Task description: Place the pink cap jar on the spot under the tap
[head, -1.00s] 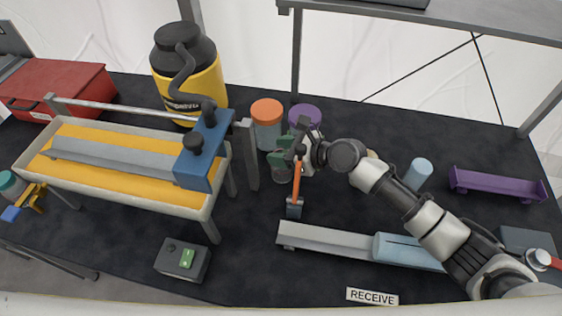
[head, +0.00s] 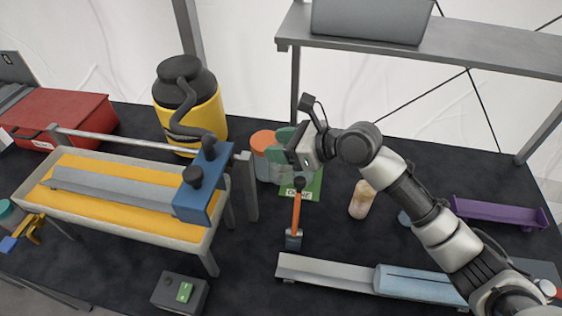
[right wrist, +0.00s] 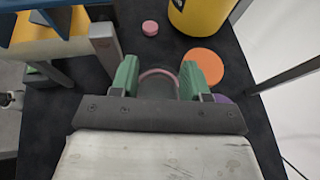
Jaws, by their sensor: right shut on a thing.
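My right gripper (right wrist: 158,80) has its green fingers closed around a round thing with a pink rim (right wrist: 158,72) and a dark middle, seen from above. In the head view, my right gripper (head: 284,146) is just right of the orange-lidded jar (head: 262,139), and the held thing is mostly hidden by the fingers and that jar. A separate small pink disc (right wrist: 150,28) lies on the dark table beside the yellow drum. A yellow tap-like fitting with a blue lever (head: 32,228) shows at far left. The spot under it is not clear. My left gripper is not in view.
A yellow drum (head: 205,120) with a black hose stands behind the tray frame (head: 130,222). A green labelled mat (head: 312,188), an orange-handled tool (head: 296,215) and a pale jar (head: 362,200) are near my right arm. A shelf (head: 480,52) overhangs the back right.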

